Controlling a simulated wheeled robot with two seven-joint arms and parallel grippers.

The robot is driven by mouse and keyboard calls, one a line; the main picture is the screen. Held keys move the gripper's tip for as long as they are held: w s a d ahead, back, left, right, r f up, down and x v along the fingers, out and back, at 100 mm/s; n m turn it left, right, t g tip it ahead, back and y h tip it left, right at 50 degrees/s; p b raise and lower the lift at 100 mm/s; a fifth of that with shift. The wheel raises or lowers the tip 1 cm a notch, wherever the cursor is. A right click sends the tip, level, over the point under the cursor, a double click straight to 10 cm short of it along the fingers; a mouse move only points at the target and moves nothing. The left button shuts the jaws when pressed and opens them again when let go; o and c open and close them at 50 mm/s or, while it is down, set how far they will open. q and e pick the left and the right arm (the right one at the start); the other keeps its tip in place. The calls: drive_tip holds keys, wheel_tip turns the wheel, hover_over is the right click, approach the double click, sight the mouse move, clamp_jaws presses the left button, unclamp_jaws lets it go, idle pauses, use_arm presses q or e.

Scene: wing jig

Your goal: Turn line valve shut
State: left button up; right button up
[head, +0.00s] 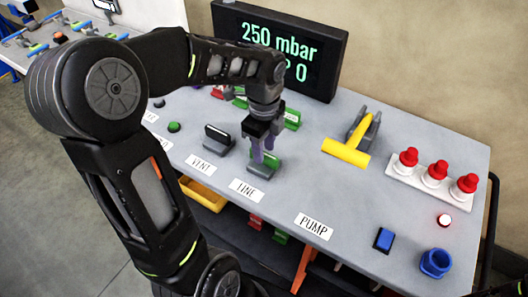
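The line valve (261,170) sits on the grey bench behind the label LINE (246,190). Its grey base shows, with a bit of green above it; most of its handle is hidden. My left gripper (264,158) points down over this valve, its purple fingers reaching around or beside the handle. I cannot tell whether the fingers are closed on it. My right gripper is not in view.
The vent valve (217,140) stands just left. A display (278,50) reads 250 mbar, partly hidden by my arm. A yellow-handled pump (346,152), red-capped white pieces (435,175), a lit red lamp (444,221) and blue parts (436,263) are to the right.

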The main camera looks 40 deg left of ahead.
use_arm(q)
wheel_tip(320, 180, up, 6)
drive_tip(key=shift+f, duration=0.15)
drive_tip(key=shift+s+f, duration=0.1)
idle(0.5)
